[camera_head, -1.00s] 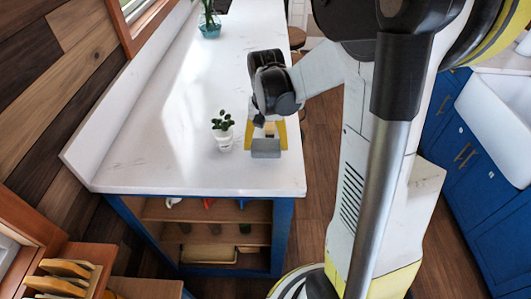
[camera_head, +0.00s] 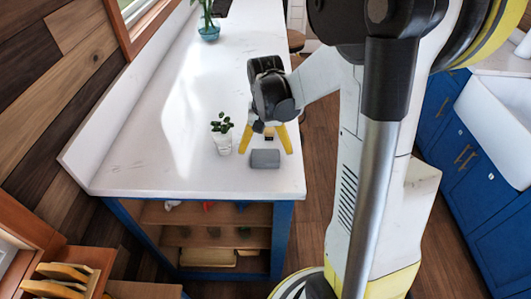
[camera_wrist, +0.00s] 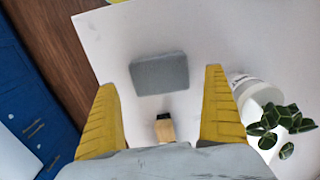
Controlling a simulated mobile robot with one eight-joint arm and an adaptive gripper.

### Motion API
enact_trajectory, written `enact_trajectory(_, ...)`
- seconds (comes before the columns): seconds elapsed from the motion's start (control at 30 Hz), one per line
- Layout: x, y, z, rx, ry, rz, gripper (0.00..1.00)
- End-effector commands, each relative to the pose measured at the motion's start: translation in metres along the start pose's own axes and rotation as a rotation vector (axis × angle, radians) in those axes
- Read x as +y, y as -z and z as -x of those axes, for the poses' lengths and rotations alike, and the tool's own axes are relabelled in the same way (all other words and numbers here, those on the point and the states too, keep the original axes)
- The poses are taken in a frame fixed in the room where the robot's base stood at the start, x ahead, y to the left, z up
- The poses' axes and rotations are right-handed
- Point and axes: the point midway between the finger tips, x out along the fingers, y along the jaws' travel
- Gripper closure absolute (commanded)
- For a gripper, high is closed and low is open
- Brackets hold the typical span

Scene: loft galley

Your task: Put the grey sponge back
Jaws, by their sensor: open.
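The grey sponge (camera_head: 265,158) lies flat on the white counter near its front right corner. It also shows in the wrist view (camera_wrist: 160,73), beyond the fingertips. My gripper (camera_head: 267,150) has its yellow fingers spread wide and touches nothing that I can see.
A small plant in a white pot (camera_head: 223,143) stands close left of my gripper. A second plant in a teal pot (camera_head: 209,32) is at the far end. The white counter (camera_head: 150,165) is clear at left. Open shelves (camera_head: 205,238) sit below its front edge.

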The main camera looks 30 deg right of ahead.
Motion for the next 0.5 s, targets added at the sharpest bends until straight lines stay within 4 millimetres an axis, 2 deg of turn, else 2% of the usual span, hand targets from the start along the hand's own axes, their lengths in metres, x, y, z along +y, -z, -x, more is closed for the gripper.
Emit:
enact_trajectory(0.03, 0.000, 0.000, 0.015, 0.000, 0.000, 0.000, 0.00)
enact_trajectory(0.2, 0.000, 0.000, 0.054, 0.000, 0.000, 0.000, 0.00)
enact_trajectory(0.33, 0.000, 0.000, 0.077, 0.000, 0.000, 0.000, 0.00)
enact_trajectory(0.5, -0.001, -0.002, 0.093, 0.005, 0.001, 0.005, 0.00)
